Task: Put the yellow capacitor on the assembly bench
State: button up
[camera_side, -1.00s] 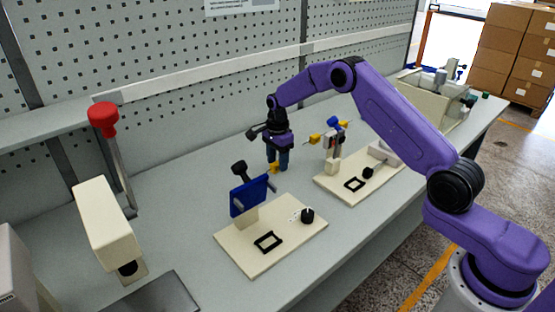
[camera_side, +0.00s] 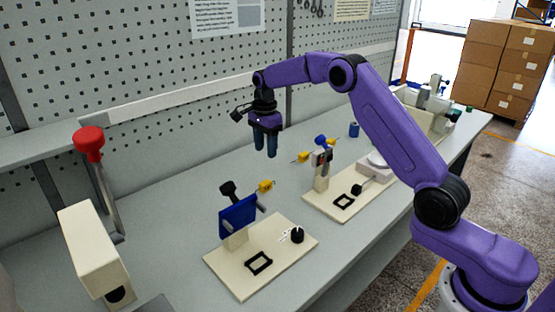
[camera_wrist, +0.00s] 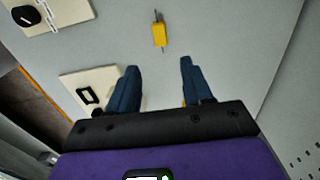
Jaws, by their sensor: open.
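The yellow capacitor (camera_side: 265,186) lies on the grey assembly bench (camera_side: 165,195), just behind the blue plate of the front winding fixture (camera_side: 237,217). In the wrist view the capacitor (camera_wrist: 159,34), with thin leads at both ends, lies on bare bench (camera_wrist: 215,40) beyond the fingertips. My gripper (camera_side: 266,155) is open and empty, pointing down above and apart from the capacitor. Its two blue fingers (camera_wrist: 160,64) show in the wrist view with a clear gap between them.
A red-knobbed lever press (camera_side: 90,250) stands at the left. The bench between press and front fixture is clear.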

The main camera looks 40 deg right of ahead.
jog(key=s+a+r+n, duration=0.3)
jog(key=s+a+n, duration=0.45)
jog(key=s, duration=0.35)
jog(key=s+a+r+n, duration=0.4)
jog(key=s+a+n, duration=0.2)
jog(key=s+n, duration=0.3)
jog(key=s+d+f+n, duration=0.1)
jog(key=s+d+n, duration=0.2)
jog(key=s+n, duration=0.4)
jog(key=s+d+f+n, duration=0.1)
jog(key=s+d+n, duration=0.3)
jog(key=s, duration=1.5)
jog(key=n, duration=0.3)
jog(key=shift+s+f, duration=0.2)
jog(key=shift+s, duration=0.15)
jog(key=shift+d, duration=0.1)
